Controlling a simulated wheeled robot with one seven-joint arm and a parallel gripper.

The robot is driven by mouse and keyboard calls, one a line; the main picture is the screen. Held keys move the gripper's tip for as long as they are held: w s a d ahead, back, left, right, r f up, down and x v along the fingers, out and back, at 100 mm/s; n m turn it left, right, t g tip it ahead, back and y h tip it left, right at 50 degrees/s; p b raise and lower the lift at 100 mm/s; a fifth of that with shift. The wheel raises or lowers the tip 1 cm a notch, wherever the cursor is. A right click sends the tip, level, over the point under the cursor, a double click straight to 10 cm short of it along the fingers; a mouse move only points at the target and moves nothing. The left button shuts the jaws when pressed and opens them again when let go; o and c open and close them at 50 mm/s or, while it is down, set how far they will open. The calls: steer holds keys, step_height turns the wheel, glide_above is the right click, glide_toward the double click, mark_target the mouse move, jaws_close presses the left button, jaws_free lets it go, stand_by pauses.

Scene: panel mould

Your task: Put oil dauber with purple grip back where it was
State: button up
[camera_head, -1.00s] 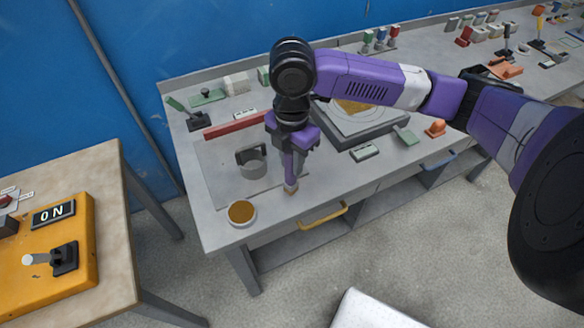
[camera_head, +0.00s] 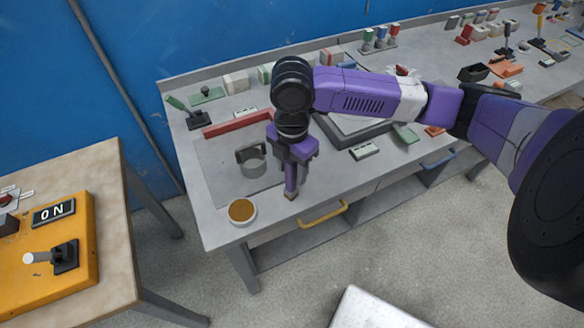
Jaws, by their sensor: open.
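The oil dauber with the purple grip (camera_head: 291,178) is upright at the front of the grey bench, its tan tip low, at or just above the bench top. My gripper (camera_head: 292,160) is directly above it, pointing down around the grip's upper part. The jaws are open; the fingers are small here, and I cannot tell whether they touch the grip. A white dish of amber oil (camera_head: 241,210) stands to the left of the dauber. A grey round holder with a dark bracket (camera_head: 252,165) stands behind the dish.
A red bar (camera_head: 236,124) lies behind the holder. A small grey-green box (camera_head: 364,150) and a dark-framed plate (camera_head: 350,130) are to the right, partly behind my arm. A yellow handle (camera_head: 324,214) sticks out at the bench front.

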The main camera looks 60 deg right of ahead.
steer(key=shift+r, duration=0.1)
step_height(320, 180, up, 12)
steer(key=shift+r+b, duration=0.1)
steer(key=shift+b, duration=0.6)
steer(key=w+a+r+m+t+y, duration=0.3)
steer(key=w+a+t, duration=0.25)
steer(key=a, duration=0.45)
steer(key=w+a+r+m+t+y, duration=0.35)
steer(key=w+a, duration=0.25)
steer(key=a, duration=0.4)
steer(key=w+a+r+m+t+y, duration=0.25)
steer(key=w+a+t, duration=0.25)
steer(key=a, duration=0.5)
steer(key=s+d+f+m+t+h, duration=0.2)
steer(key=s+d+f+m+h, duration=0.2)
steer(key=s+f+m+h, duration=0.8)
steer(key=s+d+f+n+y, duration=0.1)
steer(key=s+d+f+n, duration=0.1)
steer(key=s, duration=0.9)
steer(key=s+d+f+n+g+y, duration=0.1)
steer(key=s+d, duration=0.4)
steer(key=s, duration=0.7)
steer(key=shift+f+n+y, duration=0.5)
steer(key=shift+f+n, duration=0.05)
steer(key=shift+n, duration=0.65)
